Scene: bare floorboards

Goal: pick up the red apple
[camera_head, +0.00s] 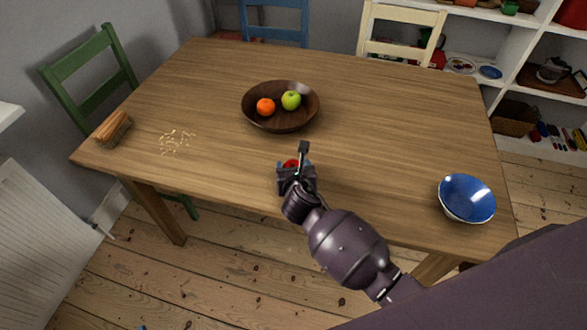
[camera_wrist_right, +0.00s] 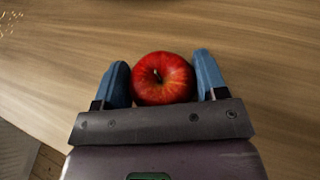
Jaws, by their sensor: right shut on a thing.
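The red apple (camera_wrist_right: 163,77) sits between the two blue fingers of my right gripper (camera_wrist_right: 165,82) in the right wrist view, its stem facing the camera. In the head view the apple (camera_head: 291,163) shows only as a small red patch, mostly hidden by my right gripper (camera_head: 294,168). The gripper is shut on the apple, near the front edge of the wooden table (camera_head: 390,130). I cannot tell whether the apple touches the tabletop. My left gripper is not in view.
A brown bowl (camera_head: 252,116) behind the gripper holds an orange (camera_head: 265,107) and a green apple (camera_head: 291,100). A blue bowl (camera_head: 467,198) stands at the right. A brush (camera_head: 114,129) and crumbs (camera_head: 176,141) lie at the left. The table's right middle is clear.

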